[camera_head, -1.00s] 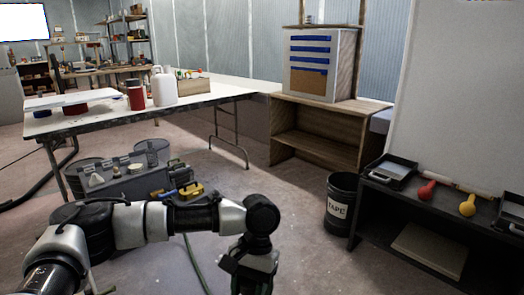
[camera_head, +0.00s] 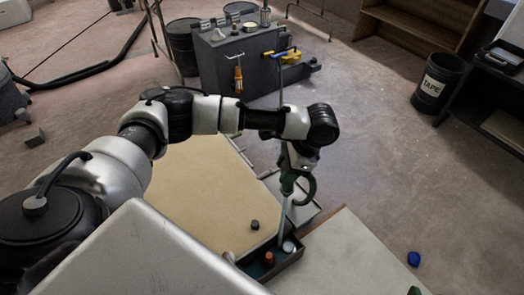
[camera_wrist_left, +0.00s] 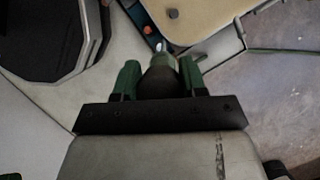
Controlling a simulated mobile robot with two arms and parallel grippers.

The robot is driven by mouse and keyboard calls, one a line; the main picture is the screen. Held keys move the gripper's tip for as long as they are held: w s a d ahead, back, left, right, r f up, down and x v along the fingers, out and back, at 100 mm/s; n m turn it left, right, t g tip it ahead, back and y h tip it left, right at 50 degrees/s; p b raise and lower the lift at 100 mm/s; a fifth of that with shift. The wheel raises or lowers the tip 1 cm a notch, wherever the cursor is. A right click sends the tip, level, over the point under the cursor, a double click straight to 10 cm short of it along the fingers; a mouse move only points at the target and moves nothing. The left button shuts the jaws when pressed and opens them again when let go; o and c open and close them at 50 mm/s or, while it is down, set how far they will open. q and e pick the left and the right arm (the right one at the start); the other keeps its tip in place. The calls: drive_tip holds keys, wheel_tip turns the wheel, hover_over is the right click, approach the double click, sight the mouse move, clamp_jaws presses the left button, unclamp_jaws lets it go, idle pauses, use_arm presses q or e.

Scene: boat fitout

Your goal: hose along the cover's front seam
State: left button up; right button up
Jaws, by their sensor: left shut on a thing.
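My left gripper (camera_head: 295,184) is at the middle of the head view, pointing down, with green fingers. In the left wrist view its fingers (camera_wrist_left: 160,78) are closed on a dark tapered piece (camera_wrist_left: 160,68) with a pale tip. I take this piece to be the hose's nozzle, but cannot be sure. A thin pale green hose (camera_head: 283,218) runs down from the gripper towards a small tray; another pale green length rises behind the wrist. A tan panel (camera_head: 200,185), possibly the cover, lies left of and below the gripper. Its front seam cannot be made out. My right gripper is not in view.
The narrow dark tray (camera_head: 290,262) holds an orange-red piece and pale round pieces. A small dark knob (camera_head: 255,225) sits on the tan panel. A grey tool cart (camera_head: 240,62) and a TAPE bin (camera_head: 438,84) stand beyond. Floor to the right is mostly clear.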

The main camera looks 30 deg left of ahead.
use_arm(q)
drive_tip(key=a+f+m+t+h+b, duration=0.1)
drive_tip(key=a+f+m+t+b, duration=0.1)
drive_tip(key=f+m, duration=0.5)
drive_tip(key=s+a+f+m+t+b, duration=0.1)
drive_tip(key=a+f+m+t, duration=0.4)
drive_tip(key=m, duration=0.9)
drive_tip(key=shift+a+f+m+h+b, duration=0.35)
drive_tip(key=shift+a+f+b, duration=0.3)
drive_tip(key=shift+f, duration=0.7)
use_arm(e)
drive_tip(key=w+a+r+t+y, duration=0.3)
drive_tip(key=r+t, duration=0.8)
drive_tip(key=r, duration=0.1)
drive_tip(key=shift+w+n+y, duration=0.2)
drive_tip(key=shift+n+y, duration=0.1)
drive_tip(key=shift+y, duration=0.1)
use_arm(q)
drive_tip(key=shift+d, duration=0.15)
